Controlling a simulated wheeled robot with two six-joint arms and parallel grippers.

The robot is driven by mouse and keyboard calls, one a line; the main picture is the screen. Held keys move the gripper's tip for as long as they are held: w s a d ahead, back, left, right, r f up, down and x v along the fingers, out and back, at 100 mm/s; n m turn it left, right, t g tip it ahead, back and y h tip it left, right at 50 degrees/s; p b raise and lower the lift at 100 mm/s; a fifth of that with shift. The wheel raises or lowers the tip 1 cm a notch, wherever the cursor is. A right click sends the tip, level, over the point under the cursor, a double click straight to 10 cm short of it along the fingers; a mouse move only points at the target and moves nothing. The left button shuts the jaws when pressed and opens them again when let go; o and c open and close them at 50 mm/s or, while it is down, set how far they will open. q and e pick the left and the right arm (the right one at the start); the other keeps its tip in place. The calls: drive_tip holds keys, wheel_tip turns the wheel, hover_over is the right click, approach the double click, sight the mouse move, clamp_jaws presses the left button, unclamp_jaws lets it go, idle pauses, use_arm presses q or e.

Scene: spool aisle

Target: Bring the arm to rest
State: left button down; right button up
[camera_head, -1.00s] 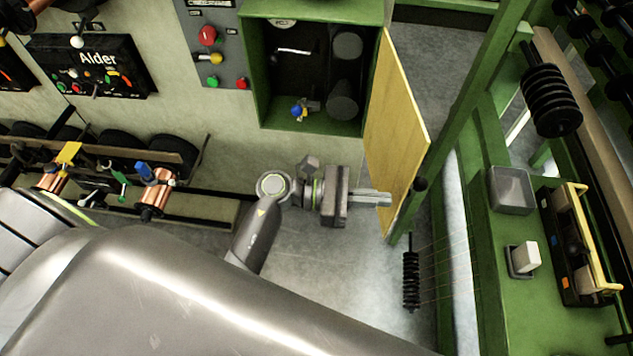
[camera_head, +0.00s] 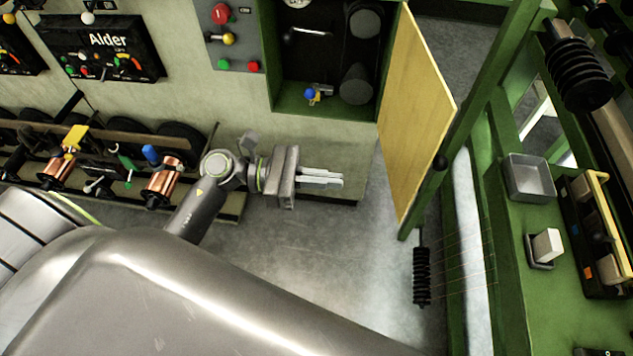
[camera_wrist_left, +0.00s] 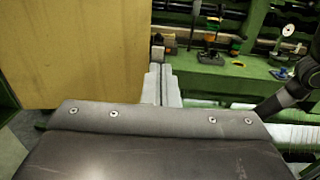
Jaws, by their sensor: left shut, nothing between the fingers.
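My left gripper (camera_head: 342,180) is shut and empty in the head view. It points right, in the open air in front of the wall below the green cabinet. It stands to the left of the open yellow door (camera_head: 412,115), with a clear gap between them. In the left wrist view the closed fingers (camera_wrist_left: 161,85) show at the centre, with the yellow door (camera_wrist_left: 75,50) on the left behind them. My right gripper is not in view.
The green cabinet (camera_head: 322,104) stands open, with dark cylinders inside. A rack with copper spools (camera_head: 163,183) runs along the left wall. A green bench at the right holds a grey tray (camera_head: 530,178) and a white block (camera_head: 547,244). Grey floor lies clear below the gripper.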

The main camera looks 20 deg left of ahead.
use_arm(q)
drive_tip(key=shift+v, duration=0.85)
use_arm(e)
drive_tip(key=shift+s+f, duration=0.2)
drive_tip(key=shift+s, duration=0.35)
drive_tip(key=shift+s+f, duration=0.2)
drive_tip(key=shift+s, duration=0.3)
